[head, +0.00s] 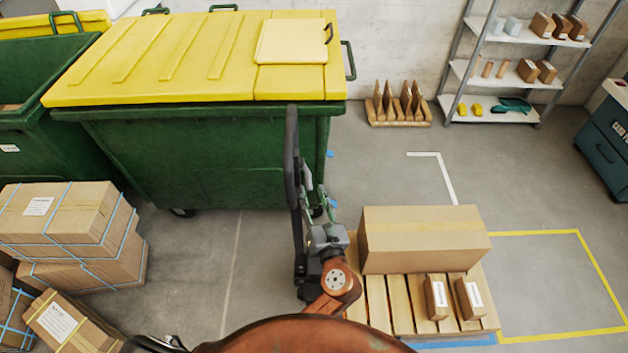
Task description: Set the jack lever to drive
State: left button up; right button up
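A long upright dark bar (291,150), which looks like the jack's handle, stands in front of the green bin. Small grey-green parts show just right of it; I cannot tell which of them is the jack lever or how it is set.
A wooden pallet (376,303) carries a large carton (424,238) and two small boxes. A green bin (200,150) with a yellow lid stands behind the bar. Strapped cartons (65,225) are stacked left. Shelves (510,75) stand back right. The yellow-marked floor area (545,280) is clear.

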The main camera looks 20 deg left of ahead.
aim_at(309, 181)
pick_arm(q)
jog(key=x, duration=0.5)
jog(key=shift+w+a, duration=0.15)
jog(key=shift+w, duration=0.2)
jog(key=shift+c, duration=0.3)
grip_shut()
